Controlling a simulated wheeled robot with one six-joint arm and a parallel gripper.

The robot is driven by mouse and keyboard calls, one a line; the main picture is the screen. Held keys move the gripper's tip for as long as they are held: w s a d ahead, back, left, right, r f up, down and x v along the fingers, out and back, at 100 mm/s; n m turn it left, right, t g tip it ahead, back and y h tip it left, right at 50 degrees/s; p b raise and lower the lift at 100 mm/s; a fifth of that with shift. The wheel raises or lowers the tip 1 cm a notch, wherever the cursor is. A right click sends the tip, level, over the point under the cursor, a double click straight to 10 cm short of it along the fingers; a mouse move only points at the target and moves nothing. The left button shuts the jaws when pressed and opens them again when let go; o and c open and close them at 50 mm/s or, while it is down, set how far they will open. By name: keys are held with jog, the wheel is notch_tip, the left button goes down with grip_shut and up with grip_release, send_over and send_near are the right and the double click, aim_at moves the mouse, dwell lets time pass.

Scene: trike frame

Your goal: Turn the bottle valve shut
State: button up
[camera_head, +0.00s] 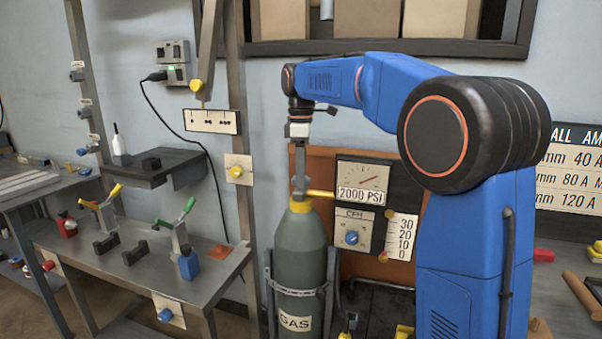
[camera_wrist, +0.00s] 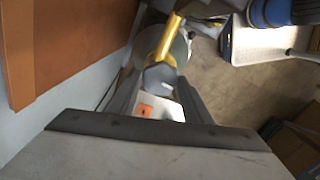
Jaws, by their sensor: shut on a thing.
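The grey-green gas bottle (camera_head: 299,250) stands upright in a rack, with a "GAS" label low on its front. Its valve has a yellow lever (camera_head: 320,194) that points right, toward the gauge panel, in the head view. My gripper (camera_head: 299,184) points down onto the valve from above. In the wrist view the yellow lever (camera_wrist: 169,36) runs up from a grey hub (camera_wrist: 160,76). My gripper's two fingers (camera_wrist: 157,92) are on either side of this hub, shut on the valve. The fingertip contact is partly hidden.
A gauge (camera_head: 362,182) reading "2000 PSI" and a panel with a blue knob (camera_head: 352,238) are close right of the bottle. A metal post (camera_head: 238,130) and a workbench (camera_head: 190,275) with clamps are on the left. My blue arm covers the right middle.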

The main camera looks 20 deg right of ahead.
jog(key=m, duration=1.3)
jog(key=shift+m, duration=0.3)
jog(key=m, duration=0.3)
jog(key=shift+m, duration=0.3)
jog(key=m, duration=1.3)
jog(key=shift+m, duration=2.1)
